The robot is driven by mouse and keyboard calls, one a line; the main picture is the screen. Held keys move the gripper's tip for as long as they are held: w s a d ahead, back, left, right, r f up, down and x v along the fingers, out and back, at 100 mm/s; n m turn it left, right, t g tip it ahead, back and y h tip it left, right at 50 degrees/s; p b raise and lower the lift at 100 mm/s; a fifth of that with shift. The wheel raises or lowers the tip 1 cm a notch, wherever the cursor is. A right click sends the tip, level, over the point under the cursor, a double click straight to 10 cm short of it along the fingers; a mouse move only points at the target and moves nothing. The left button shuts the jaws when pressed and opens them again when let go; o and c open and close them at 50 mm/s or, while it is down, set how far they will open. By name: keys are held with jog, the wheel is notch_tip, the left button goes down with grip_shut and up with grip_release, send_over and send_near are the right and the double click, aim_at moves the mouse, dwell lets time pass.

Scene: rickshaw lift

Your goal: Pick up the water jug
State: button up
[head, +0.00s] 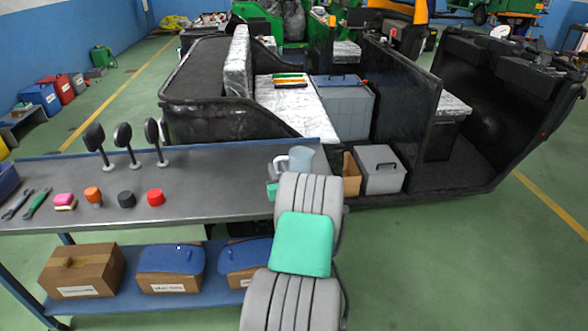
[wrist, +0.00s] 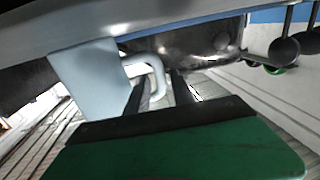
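The water jug (head: 302,157) is pale blue-grey and stands upright near the right end of the grey metal workbench (head: 225,180). In the wrist view, which looks upside down, the jug (wrist: 88,78) shows at the upper left with its looped handle (wrist: 153,78) toward the middle. My gripper (head: 272,191) is at the bench's right end, close beside the jug, mostly hidden behind my own grey arm. In the wrist view, a green part of my gripper (wrist: 180,150) with a dark edge fills the bottom, apart from the handle. Its finger opening is not clear.
Black round mirrors (head: 122,136) on stands, a red cap (head: 156,197), a black cap (head: 127,199), an orange cap (head: 93,195) and wrenches (head: 38,203) occupy the bench's left half. Boxes (head: 82,271) fill its lower shelf. A black rickshaw body (head: 212,115) stands close behind.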

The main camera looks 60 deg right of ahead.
grip_shut()
jog(key=shift+r, duration=0.1)
dwell(1.0)
